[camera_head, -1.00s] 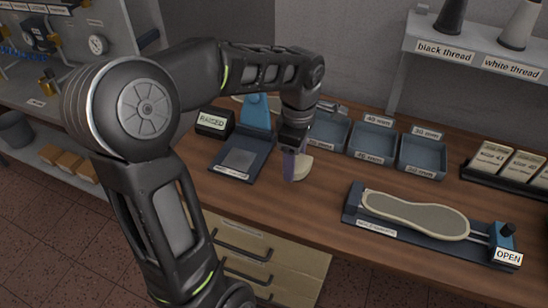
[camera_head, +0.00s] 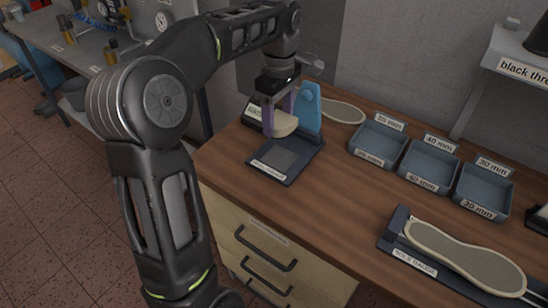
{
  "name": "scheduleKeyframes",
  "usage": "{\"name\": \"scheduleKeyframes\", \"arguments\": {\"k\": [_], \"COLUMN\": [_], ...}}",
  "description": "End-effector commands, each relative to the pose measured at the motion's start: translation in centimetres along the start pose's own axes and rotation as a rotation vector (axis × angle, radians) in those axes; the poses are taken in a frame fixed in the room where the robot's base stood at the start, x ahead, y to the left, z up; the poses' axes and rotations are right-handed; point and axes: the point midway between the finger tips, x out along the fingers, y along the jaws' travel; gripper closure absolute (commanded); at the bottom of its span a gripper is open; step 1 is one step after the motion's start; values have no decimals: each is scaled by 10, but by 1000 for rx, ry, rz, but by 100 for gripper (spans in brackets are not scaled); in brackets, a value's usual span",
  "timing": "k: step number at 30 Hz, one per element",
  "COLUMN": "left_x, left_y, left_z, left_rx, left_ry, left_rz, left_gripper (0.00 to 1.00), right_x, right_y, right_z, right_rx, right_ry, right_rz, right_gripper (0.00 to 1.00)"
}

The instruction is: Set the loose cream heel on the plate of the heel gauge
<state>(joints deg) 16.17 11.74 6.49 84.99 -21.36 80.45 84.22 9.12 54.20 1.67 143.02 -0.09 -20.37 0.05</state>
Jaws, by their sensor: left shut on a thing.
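The cream heel (camera_head: 283,124) is held in my left gripper (camera_head: 278,122), whose purple fingers are shut on it. The heel hangs above the heel gauge, apart from its plate as far as I can tell. The heel gauge has a dark base (camera_head: 309,152) with a grey plate (camera_head: 278,158) and a blue upright (camera_head: 308,107) behind, just right of the gripper. A small label lies at the front of the base. My right gripper is not in view.
A dark block with a partly hidden label (camera_head: 252,113) stands left of the gauge. Blue trays (camera_head: 378,143) marked in mm stand to the right. A sole gauge holding a sole (camera_head: 465,255) lies at the front right. Another sole (camera_head: 343,111) lies behind the upright.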

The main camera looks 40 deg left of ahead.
Motion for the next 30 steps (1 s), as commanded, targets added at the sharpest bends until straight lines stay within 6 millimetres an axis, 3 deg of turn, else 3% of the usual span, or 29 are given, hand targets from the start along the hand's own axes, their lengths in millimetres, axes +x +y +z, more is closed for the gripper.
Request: {"name": "scheduleKeyframes", "arguments": {"k": [7,17,30], "left_x": [9,60,73], "left_y": [0,0,-1], "left_z": [0,0,0], "left_rx": [-2,-3,-3], "left_ry": [0,0,0], "left_rz": [-2,-2,-3], "left_gripper": [81,81,81], "right_x": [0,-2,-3], "right_y": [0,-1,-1], "right_z": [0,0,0], "right_rx": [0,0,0], "right_ry": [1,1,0], "right_rz": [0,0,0], "right_gripper": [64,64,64]}}
